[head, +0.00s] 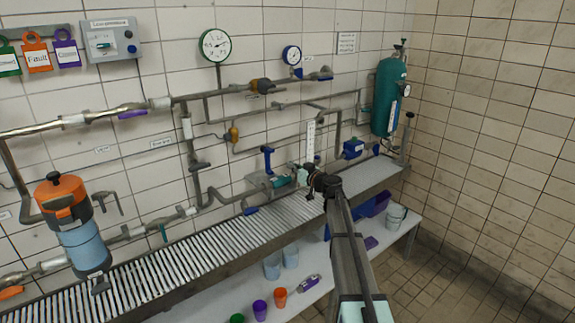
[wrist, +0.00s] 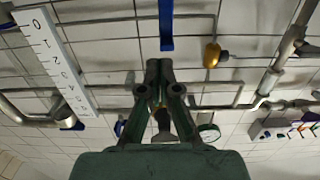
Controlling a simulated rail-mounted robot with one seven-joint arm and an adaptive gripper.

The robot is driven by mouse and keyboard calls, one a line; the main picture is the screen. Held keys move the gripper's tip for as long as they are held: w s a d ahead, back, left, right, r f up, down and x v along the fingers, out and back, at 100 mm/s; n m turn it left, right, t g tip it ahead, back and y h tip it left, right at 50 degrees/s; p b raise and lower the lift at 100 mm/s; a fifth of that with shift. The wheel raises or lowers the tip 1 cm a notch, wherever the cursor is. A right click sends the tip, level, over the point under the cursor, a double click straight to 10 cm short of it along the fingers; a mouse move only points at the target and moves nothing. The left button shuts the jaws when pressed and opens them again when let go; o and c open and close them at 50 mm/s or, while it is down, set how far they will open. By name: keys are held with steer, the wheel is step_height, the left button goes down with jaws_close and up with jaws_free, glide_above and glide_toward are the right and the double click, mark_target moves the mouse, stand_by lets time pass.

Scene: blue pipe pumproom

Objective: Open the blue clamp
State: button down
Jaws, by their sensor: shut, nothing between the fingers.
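A blue upright part (head: 267,156), which looks like the blue clamp, stands on the pipework at mid-wall in the head view. In the wrist view, which looks upside down, it shows as a blue bar (wrist: 166,25) just beyond my fingertips. My gripper (head: 272,184) is dark green, shut and empty. In the head view its tips are just below and beside the blue part. The wrist view shows its fingers (wrist: 160,68) pressed together, with a gap in the picture between them and the bar. I cannot tell whether they touch it in depth.
A white scale (head: 310,143) and a yellow bulb fitting (head: 233,134) flank the blue part. A roller conveyor (head: 150,270) runs below. A blue valve box (head: 353,148) and a green cylinder (head: 388,97) are at right. An orange-and-blue canister (head: 75,225) stands at left.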

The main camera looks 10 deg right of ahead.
steer(key=p, duration=0.5)
glide_toward(268, 161)
steer(key=w+a+r, duration=0.2)
steer(key=w+r, duration=0.1)
steer(key=w, duration=0.3)
steer(key=shift+w+p, duration=0.35)
steer(key=shift+w, duration=0.2)
